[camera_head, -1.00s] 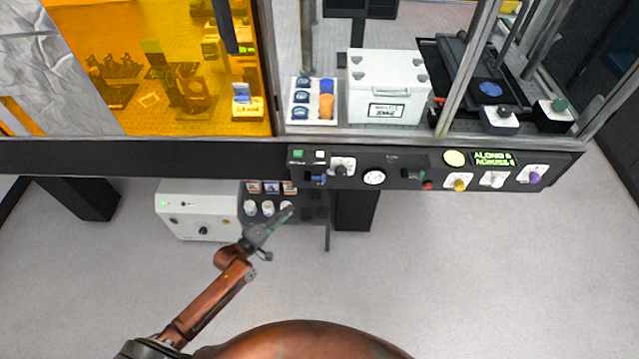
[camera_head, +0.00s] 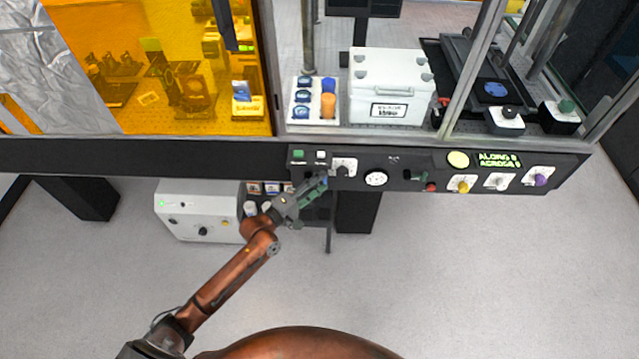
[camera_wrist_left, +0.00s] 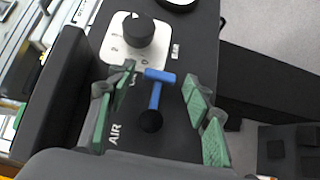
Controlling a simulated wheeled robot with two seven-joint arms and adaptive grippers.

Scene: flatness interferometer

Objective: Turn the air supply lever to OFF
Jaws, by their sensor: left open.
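The air supply lever (camera_wrist_left: 156,92) is a blue T-shaped handle on a black hub, beside the word AIR on the dark panel in the left wrist view. In the head view my left gripper (camera_head: 314,190) is at the left end of the control panel and mostly covers the lever. In the left wrist view my left gripper (camera_wrist_left: 159,82) is open, with its green-padded fingers on either side of the blue handle. Gaps show between the fingers and the handle. My right gripper is not in view.
A black knob on a white plate (camera_wrist_left: 138,30) sits close to the lever. The control panel (camera_head: 402,160) also carries a round gauge (camera_head: 375,178), a red button (camera_head: 431,187) and several coloured knobs to the right. A white box unit (camera_head: 198,211) stands below left.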

